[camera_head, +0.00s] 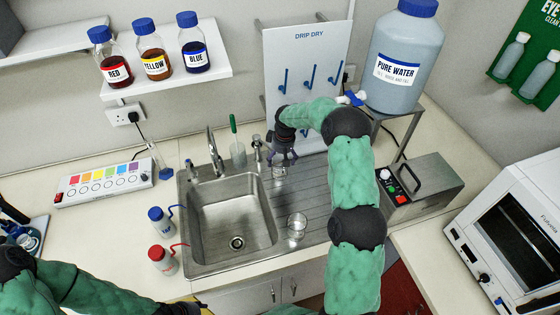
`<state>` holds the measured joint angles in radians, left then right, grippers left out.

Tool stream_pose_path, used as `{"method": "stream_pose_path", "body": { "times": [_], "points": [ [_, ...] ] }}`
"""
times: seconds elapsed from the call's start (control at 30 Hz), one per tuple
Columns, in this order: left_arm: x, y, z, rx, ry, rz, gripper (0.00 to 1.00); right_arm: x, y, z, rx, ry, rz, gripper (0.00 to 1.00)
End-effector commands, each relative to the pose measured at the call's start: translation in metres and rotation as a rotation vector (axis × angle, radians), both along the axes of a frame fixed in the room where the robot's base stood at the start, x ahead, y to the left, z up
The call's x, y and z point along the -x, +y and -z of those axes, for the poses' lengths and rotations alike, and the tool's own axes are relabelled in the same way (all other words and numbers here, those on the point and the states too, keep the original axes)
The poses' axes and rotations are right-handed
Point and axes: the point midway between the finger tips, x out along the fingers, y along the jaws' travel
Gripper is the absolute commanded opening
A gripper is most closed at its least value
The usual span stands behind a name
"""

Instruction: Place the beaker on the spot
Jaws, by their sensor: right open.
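A clear glass beaker (297,226) stands on the ribbed steel drainer, right of the sink bowl. A second small clear glass vessel (279,171) is on the drainer farther back, directly under my right gripper (281,161). My right gripper is open and points down at this vessel, its fingers close to the rim. I cannot tell whether they touch it. I cannot make out a marked spot. Of my left gripper, only a dark part (182,308) shows at the bottom edge; its fingertips are not clear.
The sink bowl (236,222) and tap (214,150) lie left of the drainer. A blue-capped bottle (160,222) and a red-capped bottle (162,260) stand on the left counter. The drip rack (308,70), water tank (405,60) and grey hot-topped box (425,185) border the right side.

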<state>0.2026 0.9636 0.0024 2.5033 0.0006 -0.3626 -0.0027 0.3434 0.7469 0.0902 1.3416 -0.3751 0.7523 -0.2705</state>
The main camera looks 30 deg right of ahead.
Motion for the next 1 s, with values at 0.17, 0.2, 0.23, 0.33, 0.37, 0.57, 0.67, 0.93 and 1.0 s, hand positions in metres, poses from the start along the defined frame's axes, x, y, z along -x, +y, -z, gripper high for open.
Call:
{"method": "stream_pose_path", "body": {
  "times": [0.17,0.2,0.23,0.33,0.37,0.57,0.67,0.93,1.0],
  "points": [
    [0.0,0.0,0.002,0.0,0.0,0.0,0.4,0.004,-0.001,-0.039,0.0,-0.004,0.001,0.91],
    [0.0,0.0,0.002,0.0,0.0,0.0,0.4,0.005,-0.001,-0.047,0.0,-0.004,0.0,0.91],
    [0.0,0.0,0.002,0.0,0.0,0.0,0.4,0.007,-0.002,-0.052,0.001,-0.003,0.0,0.91],
    [0.0,0.0,0.003,0.0,0.0,0.0,0.4,0.009,-0.002,-0.069,0.001,-0.002,-0.001,0.91],
    [0.0,0.0,0.003,0.0,0.0,0.0,0.4,0.01,-0.002,-0.073,0.001,-0.002,-0.001,0.91],
    [0.0,0.0,0.003,0.0,0.0,0.0,0.4,0.012,-0.002,-0.091,0.0,-0.001,-0.001,0.91],
    [0.0,0.0,0.003,0.0,0.0,0.0,0.4,0.013,-0.002,-0.094,0.0,-0.001,-0.001,0.91],
    [0.0,0.0,0.003,0.0,0.0,0.0,0.4,0.013,-0.002,-0.094,0.0,0.0,0.0,0.91],
    [0.0,0.0,0.003,0.0,0.0,0.0,0.4,0.013,-0.002,-0.094,0.0,0.0,0.0,0.91]
  ]
}}
